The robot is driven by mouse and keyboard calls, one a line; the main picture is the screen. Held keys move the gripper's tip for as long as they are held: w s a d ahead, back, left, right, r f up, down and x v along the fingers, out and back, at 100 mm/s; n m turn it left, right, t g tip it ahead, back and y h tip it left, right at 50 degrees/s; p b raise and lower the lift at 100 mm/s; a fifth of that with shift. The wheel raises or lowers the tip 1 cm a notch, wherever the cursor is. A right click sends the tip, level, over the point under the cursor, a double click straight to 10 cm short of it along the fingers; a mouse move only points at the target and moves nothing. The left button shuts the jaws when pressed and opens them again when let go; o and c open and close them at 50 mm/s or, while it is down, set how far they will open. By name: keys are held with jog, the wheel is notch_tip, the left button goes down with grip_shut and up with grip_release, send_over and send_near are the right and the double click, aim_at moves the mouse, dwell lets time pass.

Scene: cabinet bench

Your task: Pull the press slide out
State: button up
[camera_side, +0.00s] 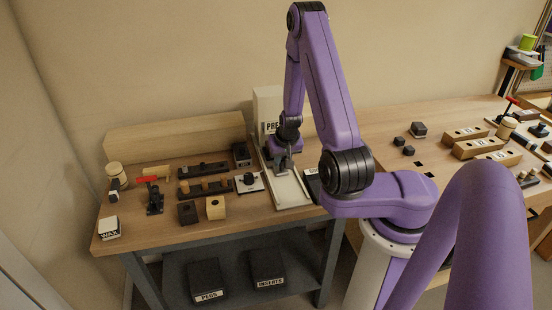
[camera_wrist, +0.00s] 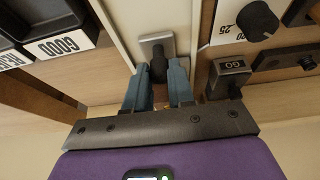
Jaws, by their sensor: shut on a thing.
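The press (camera_side: 267,105) is a pale upright box with a partly hidden label, at the back of the bench in the side view. A long pale track (camera_side: 291,190) runs from it toward the bench's front edge. In the wrist view a grey slide plate (camera_wrist: 154,40) with a dark knob (camera_wrist: 158,66) lies in the track. My gripper (camera_wrist: 157,76) is shut on the knob, one blue-grey finger on each side. In the side view my gripper (camera_side: 284,163) is low over the track near the press; the knob is hard to make out there.
A dial panel (camera_side: 249,182) and a block marked GO (camera_wrist: 230,72) stand close beside the track. Black bins, one labelled GOOD (camera_wrist: 62,35), lie on its other side. Several blocks and a red-handled clamp (camera_side: 152,192) occupy the bench's left part.

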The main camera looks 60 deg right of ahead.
jog(key=shift+s+a+g+y, duration=0.8)
jog(key=shift+s+a, duration=0.5)
jog(key=shift+s, duration=0.1)
jog(key=shift+s+a, duration=1.2)
jog(key=shift+s+a+g+y, duration=0.7)
jog(key=shift+s+a, duration=0.45)
jog(key=shift+a, duration=0.05)
